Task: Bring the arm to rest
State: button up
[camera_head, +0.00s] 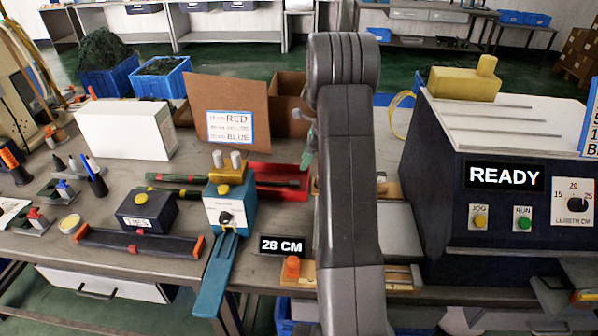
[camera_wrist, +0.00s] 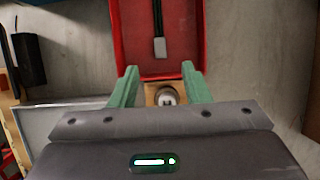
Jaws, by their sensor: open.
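My gripper shows in the wrist view (camera_wrist: 157,88) with its two green fingers spread apart and nothing held between them. Below and between the fingers is a small tan block with a round metal piece (camera_wrist: 167,96); I cannot tell how far below it lies. Just beyond the fingertips is a red tray (camera_wrist: 190,62) with a dark cable (camera_wrist: 159,20) ending in a pale grey plug (camera_wrist: 160,48). In the head view a green finger (camera_head: 306,150) shows left of my grey arm, near the red tray (camera_head: 290,168). My arm hides much of the bench behind it.
A blue box with a dial (camera_head: 230,212) and a "28 CM" sign (camera_head: 282,246) stand left of my arm. A dark machine reading "READY" (camera_head: 505,205) stands close on the right. A cardboard panel (camera_head: 228,95) and white box (camera_head: 124,130) stand behind.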

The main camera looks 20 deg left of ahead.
aim_at(292, 182)
jog(key=shift+v, duration=2.2)
jog(key=shift+f, duration=0.1)
jog(key=x, duration=1.3)
jog(key=shift+a+f+p, duration=0.15)
jog(key=shift+p, duration=0.25)
jog(key=shift+a+r+p, duration=0.1)
jog(key=shift+r+p, duration=0.7)
jog(key=shift+r, duration=0.75)
